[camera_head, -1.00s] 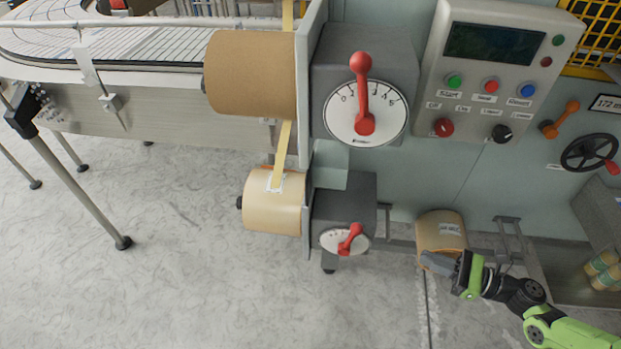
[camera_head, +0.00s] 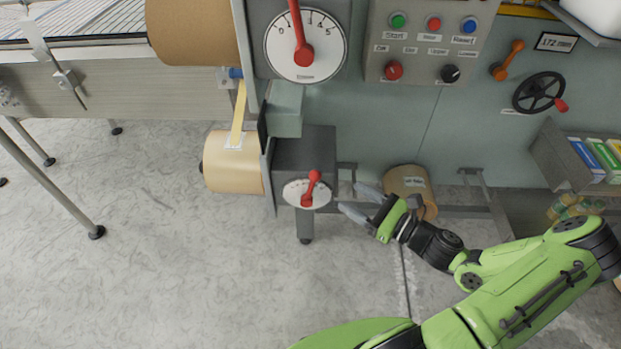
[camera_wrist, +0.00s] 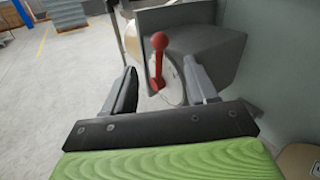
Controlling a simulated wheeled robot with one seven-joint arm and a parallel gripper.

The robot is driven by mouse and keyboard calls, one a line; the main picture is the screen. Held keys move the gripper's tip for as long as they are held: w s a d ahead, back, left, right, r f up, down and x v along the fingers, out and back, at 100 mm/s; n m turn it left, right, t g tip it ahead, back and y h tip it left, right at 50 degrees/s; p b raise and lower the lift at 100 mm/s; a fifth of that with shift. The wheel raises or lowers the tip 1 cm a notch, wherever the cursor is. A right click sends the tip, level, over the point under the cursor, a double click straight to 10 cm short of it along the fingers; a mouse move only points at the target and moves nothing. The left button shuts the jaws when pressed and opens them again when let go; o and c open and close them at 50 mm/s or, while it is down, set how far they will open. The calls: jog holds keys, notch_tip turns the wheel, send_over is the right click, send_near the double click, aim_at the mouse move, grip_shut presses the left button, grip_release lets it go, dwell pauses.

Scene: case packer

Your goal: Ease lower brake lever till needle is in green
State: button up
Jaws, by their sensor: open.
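The lower brake lever (camera_head: 310,188) is red with a ball knob, on a small white dial (camera_head: 293,194) fixed to a grey box (camera_head: 305,150). It points up and slightly right in the head view. My gripper (camera_head: 349,197) is open just right of the lever, its fingers pointing toward it. In the wrist view the lever (camera_wrist: 157,62) shows between the two open fingers (camera_wrist: 160,66), beyond them, with no contact visible. The dial's marks are too small to read, and I cannot make out a needle or a green zone.
A larger dial with a red lever (camera_head: 299,38) is above. A tan roll (camera_head: 233,165) hangs left of the grey box, and another roll (camera_head: 408,185) lies behind my gripper. A control panel (camera_head: 425,60) and handwheel (camera_head: 538,92) are on the machine wall. The floor in front is clear.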

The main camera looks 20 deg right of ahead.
aim_at(315, 174)
jog(key=x, duration=1.2)
jog(key=shift+b, duration=0.35)
grip_shut()
